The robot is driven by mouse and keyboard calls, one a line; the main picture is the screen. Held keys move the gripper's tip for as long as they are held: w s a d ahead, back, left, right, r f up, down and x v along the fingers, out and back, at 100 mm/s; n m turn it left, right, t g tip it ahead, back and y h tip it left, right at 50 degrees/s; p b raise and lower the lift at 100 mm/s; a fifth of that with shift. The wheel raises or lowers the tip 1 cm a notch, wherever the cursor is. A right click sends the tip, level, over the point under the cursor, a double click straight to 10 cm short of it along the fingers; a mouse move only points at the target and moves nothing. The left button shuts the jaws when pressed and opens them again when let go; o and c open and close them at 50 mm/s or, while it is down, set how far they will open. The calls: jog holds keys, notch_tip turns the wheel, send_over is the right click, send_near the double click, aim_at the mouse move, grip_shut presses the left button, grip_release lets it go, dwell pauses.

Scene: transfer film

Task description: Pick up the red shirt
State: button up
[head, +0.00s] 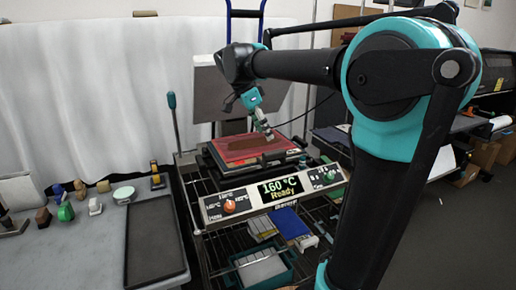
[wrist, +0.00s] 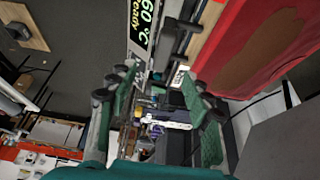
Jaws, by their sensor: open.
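The red shirt (head: 236,154) lies flat on the lower plate of a heat press in the head view, with a darker brown patch on it. In the wrist view the red shirt (wrist: 232,62) fills the upper right, with the brown patch showing large. My gripper (head: 266,134) is just above the shirt's right part in the head view; whether it touches the cloth cannot be told. In the wrist view my gripper (wrist: 160,112) has its two green-padded fingers apart, with no cloth between them.
The press's control panel (head: 278,190) reads 160 °C Ready, in front of the shirt. The raised upper plate (head: 205,92) stands behind. A side table at left holds a dark tray (head: 154,240) and small items. A teal bin (head: 262,279) sits on the rack below.

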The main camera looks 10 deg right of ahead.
aim_at(274, 151)
jog(key=x, duration=0.6)
jog(key=shift+f, duration=0.1)
jog(key=shift+w+x, duration=0.2)
jog(key=shift+x, duration=1.15)
jog(key=shift+w+x, duration=0.2)
jog(key=shift+x, duration=1.2)
grip_shut()
